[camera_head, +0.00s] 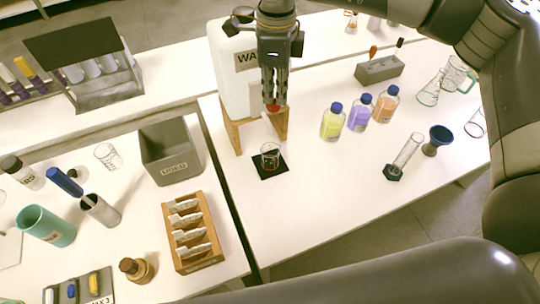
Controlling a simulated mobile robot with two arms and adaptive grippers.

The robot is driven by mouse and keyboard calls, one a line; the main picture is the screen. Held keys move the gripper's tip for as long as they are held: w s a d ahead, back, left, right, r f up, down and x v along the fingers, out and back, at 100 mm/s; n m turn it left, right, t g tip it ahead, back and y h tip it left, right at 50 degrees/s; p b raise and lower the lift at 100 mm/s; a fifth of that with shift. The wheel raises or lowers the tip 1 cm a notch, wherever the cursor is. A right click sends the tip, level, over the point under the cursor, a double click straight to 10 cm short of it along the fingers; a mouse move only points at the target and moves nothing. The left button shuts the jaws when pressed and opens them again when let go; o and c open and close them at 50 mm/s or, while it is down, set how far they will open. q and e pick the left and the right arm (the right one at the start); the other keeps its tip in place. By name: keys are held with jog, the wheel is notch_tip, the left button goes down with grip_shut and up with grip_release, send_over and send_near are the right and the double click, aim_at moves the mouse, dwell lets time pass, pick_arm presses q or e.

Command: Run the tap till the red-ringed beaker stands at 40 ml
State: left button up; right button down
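A small clear beaker (270,151) with a reddish ring stands upright on a black square mat (281,171). It is below the tap of a white water container (229,88), which sits on a wooden stand (233,136). The level inside the beaker is too small to read. The tap's red handle (273,108) shows just under my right gripper (274,98). The gripper points down with its fingers close together, at or touching the handle; it hides part of the container's label and most of the tap. My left gripper is out of view.
Yellow (333,123), purple (360,113) and orange (386,104) bottles stand to the right, near a glass cylinder (407,152). A grey bin (171,152) and a wooden rack (192,233) are left.

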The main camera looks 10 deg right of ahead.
aim_at(275, 101)
jog(key=shift+f+b, duration=1.75)
jog(key=shift+f, duration=0.35)
jog(key=shift+r, duration=0.55)
dwell(2.1)
notch_tip(275, 101, up, 8)
jog(key=p, duration=0.4)
jog(key=shift+f+p, duration=0.2)
jog(key=shift+p, duration=0.1)
jog(key=shift+f, duration=0.1)
